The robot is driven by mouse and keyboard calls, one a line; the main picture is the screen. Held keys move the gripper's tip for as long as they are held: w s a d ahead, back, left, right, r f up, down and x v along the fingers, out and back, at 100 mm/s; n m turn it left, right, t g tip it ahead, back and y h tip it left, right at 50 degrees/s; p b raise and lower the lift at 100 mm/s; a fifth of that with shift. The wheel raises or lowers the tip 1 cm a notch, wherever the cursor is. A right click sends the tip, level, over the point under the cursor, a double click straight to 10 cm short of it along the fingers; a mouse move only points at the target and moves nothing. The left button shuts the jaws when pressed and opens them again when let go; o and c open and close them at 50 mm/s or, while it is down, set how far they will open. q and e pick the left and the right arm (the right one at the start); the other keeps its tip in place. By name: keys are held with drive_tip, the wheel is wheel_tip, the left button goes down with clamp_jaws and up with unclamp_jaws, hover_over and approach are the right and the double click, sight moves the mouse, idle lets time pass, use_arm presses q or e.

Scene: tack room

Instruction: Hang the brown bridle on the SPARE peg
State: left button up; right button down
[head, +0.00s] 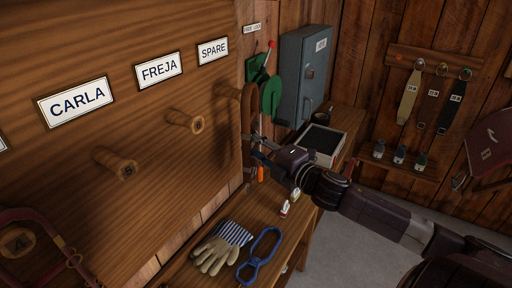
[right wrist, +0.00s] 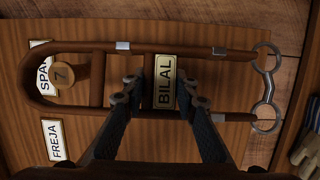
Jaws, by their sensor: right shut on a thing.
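The brown bridle (head: 249,108) hangs upright against the board below the SPARE sign (head: 213,50). In the right wrist view the bridle (right wrist: 180,48) lies sideways, with a BILAL nameplate (right wrist: 165,82) and a metal bit (right wrist: 268,85). My right gripper (right wrist: 161,86) is shut on the bridle at its nameplate; in the head view the gripper (head: 258,150) is at its lower part. The peg marked 7 (right wrist: 64,75) shows inside the bridle's top loop, beside the SPARE sign (right wrist: 45,76). I cannot tell whether the loop rests on it. My left gripper is not in view.
Bare pegs stand under CARLA (head: 118,163) and FREJA (head: 187,121). A reddish bridle (head: 40,215) hangs at lower left. Gloves (head: 215,252) and a blue tool (head: 260,255) lie on the bench. Green items (head: 271,98) and a grey cabinet (head: 305,75) are right of the bridle.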

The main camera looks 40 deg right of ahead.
drive_tip(key=shift+w+a+f+b, duration=0.15)
drive_tip(key=shift+w+a, duration=0.2)
drive_tip(key=shift+w, duration=0.5)
drive_tip(key=shift+w+a+f+b, duration=0.15)
drive_tip(key=shift+w+a, duration=0.2)
drive_tip(key=shift+w, duration=0.55)
drive_tip(key=shift+w+a+f+b, duration=0.15)
drive_tip(key=shift+w+a, duration=0.2)
drive_tip(key=shift+w, duration=0.5)
drive_tip(key=c, duration=1.5)
unclamp_jaws()
drive_tip(key=shift+o, duration=0.2)
drive_tip(key=shift+f, duration=0.2)
drive_tip(key=s+d, duration=0.1)
drive_tip(key=s, duration=1.1)
drive_tip(key=shift+d+r, duration=0.15)
drive_tip(key=shift+d, duration=0.1)
